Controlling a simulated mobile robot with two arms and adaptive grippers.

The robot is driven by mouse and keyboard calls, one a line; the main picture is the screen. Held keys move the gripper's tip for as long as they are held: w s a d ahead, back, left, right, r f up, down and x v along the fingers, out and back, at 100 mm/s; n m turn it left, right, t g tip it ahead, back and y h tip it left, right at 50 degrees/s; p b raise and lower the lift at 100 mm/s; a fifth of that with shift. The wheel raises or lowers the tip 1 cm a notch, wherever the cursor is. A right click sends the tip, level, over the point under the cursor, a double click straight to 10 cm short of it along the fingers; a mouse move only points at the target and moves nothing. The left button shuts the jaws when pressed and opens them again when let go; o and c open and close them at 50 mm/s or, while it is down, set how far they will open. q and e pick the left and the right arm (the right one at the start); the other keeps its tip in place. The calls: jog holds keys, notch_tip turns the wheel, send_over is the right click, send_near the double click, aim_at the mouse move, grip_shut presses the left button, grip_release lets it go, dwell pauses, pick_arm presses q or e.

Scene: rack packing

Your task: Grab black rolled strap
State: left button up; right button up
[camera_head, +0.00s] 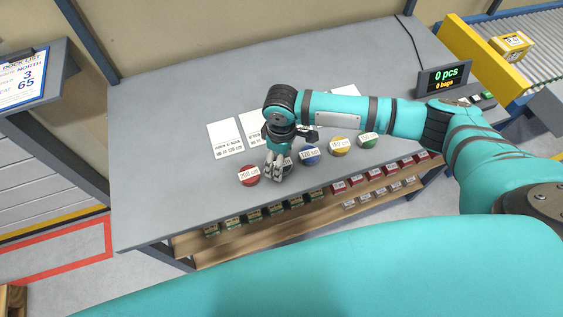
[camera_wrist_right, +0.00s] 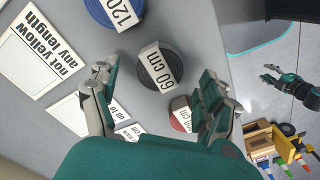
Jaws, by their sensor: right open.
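The black rolled strap (camera_wrist_right: 158,68) lies flat on the grey tabletop, with a white 60 cm label across it. It shows whole in the right wrist view, just beyond and between my fingertips. In the head view it is mostly hidden behind my right gripper (camera_head: 275,171). In the right wrist view, my right gripper (camera_wrist_right: 157,82) is open, with a finger on each side and nothing between the pads. My left gripper (camera_wrist_right: 276,74) shows small at the right of the wrist view, over the floor and away from the strap. Its jaw state is too small to read.
A red roll (camera_head: 249,175) lies to the left of the black one. A blue roll (camera_head: 310,156), a yellow roll (camera_head: 340,146) and a green roll (camera_head: 368,140) lie to the right. White cards (camera_head: 226,139) lie behind. The table's left part is clear.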

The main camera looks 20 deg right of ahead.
notch_tip(320, 180, down, 2)
jog(key=shift+f, duration=0.1)
jog(key=c, duration=1.3)
